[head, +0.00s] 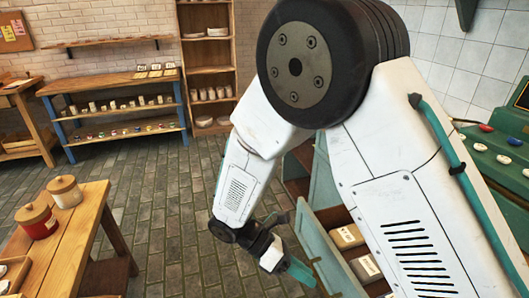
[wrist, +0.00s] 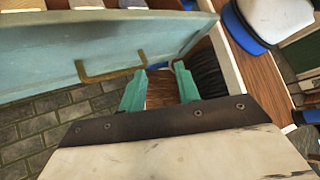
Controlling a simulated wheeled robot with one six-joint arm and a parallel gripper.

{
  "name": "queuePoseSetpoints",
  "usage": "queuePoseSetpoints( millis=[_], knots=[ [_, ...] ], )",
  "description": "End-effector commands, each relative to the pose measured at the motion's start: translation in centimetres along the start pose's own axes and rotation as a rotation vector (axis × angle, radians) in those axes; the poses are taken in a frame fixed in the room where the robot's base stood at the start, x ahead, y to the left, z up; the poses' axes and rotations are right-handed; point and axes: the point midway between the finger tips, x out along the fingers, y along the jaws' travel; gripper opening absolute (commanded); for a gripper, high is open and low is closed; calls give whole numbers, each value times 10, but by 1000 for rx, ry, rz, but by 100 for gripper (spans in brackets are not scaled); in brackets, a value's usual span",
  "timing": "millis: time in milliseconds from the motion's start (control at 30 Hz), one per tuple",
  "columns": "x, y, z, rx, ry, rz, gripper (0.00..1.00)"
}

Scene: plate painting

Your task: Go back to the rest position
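My gripper (wrist: 160,72) has its two teal fingers apart, with a brown wooden surface showing between them and no object clearly held. In the head view my gripper (head: 298,270) hangs low, pointing down beside the open drawer (head: 318,248) of a teal cabinet. In the wrist view the drawer's teal front (wrist: 60,45), with a brass handle (wrist: 110,70), lies just beyond and left of the fingers. A dark, bristle-like patch (wrist: 208,78) shows right of the fingers. Whether the fingers touch the drawer I cannot tell.
The drawer holds pale labelled packets (head: 347,236). A wooden table (head: 65,245) with a red jar (head: 37,221) and a cream jar (head: 65,191) stands at left. A green machine with buttons (head: 510,145) is at right. Open brick floor (head: 165,215) lies between.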

Motion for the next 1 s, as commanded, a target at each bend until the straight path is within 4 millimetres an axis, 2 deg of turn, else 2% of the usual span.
queuePoseSetpoints(
  millis=[33, 200, 500, 700, 1000],
  knots=[
    [-2, -10, 15, 92, 61, 3, 32],
    [-2, -40, 55, 389, 246, -16, 32],
    [9, -93, 114, 852, 553, -99, 32],
    [21, -128, 145, 1118, 748, -168, 32],
    [43, -179, 178, 1434, 1025, -246, 32]
  ],
)
